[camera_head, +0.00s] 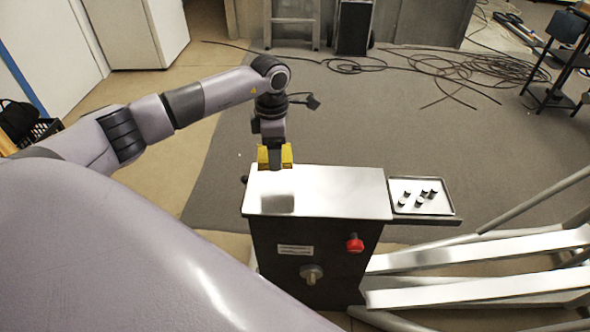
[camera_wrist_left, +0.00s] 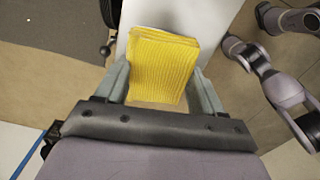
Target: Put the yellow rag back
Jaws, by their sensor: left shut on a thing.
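The yellow rag (camera_wrist_left: 160,62) is a folded, ribbed cloth held between the two fingers of my left gripper (camera_wrist_left: 163,90) in the left wrist view. In the head view the rag (camera_head: 287,155) shows on both sides of the left gripper (camera_head: 275,163), at the back left of the metal cabinet top (camera_head: 335,190). The gripper points down and is shut on the rag. A reflection or shadow lies on the top just in front; I cannot tell whether the rag touches the surface. My right gripper is not in view.
A side tray (camera_head: 424,208) with several small dark-topped pieces adjoins the cabinet on the right. The cabinet front has a red knob (camera_head: 355,244). Metal rails (camera_head: 480,250) stand at the right. Most of the cabinet top is clear. Cables (camera_head: 460,70) lie on the floor behind.

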